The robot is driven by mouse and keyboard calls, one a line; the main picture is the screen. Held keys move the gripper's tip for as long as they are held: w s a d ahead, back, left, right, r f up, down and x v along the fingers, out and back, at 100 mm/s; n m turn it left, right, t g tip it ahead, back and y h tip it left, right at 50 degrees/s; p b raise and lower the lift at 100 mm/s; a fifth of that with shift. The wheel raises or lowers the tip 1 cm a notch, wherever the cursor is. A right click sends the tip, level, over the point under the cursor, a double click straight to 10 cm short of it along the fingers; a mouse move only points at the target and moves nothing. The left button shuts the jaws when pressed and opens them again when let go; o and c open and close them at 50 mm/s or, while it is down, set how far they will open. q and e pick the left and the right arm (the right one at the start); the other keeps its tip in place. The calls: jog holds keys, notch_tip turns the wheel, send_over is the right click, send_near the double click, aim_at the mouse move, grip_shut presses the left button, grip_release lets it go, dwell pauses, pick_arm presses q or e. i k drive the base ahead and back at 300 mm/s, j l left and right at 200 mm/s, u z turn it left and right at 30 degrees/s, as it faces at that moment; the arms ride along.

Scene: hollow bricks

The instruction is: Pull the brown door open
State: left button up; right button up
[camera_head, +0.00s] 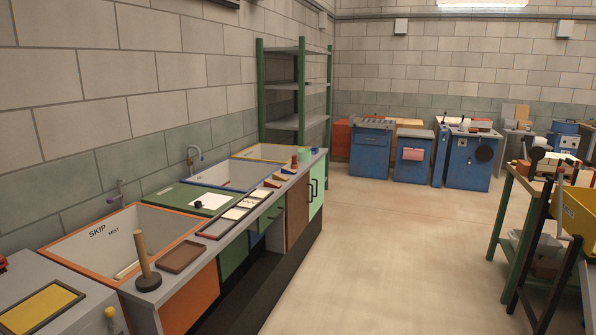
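The brown door (297,212) is a narrow upright panel in the front of the long counter on the left, near its far end. Two dark upright handles (313,189) show around the light green door, near the brown door's right edge; I cannot tell which door each belongs to. Neither of my grippers is in view, and no arm shows.
The counter also has an orange door (189,301) and a green door (233,258). A wooden peg on a base (147,268) and a brown tray (181,257) stand on top. Open floor (390,240) lies right of the counter. A workbench and yellow bin (577,212) stand far right.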

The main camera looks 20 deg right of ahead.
aim_at(297, 202)
jog(key=i+l+z, duration=0.1)
jog(key=i+l, duration=0.2)
jog(key=i, duration=0.15)
jog(key=i+l+z, duration=0.1)
jog(key=i+l, duration=0.2)
jog(key=i, duration=0.15)
jog(key=i+l+z, duration=0.1)
jog(key=i+l, duration=0.15)
jog(key=i, duration=0.2)
jog(key=i+l+z, duration=0.1)
jog(key=i, duration=0.35)
jog(key=l, duration=0.1)
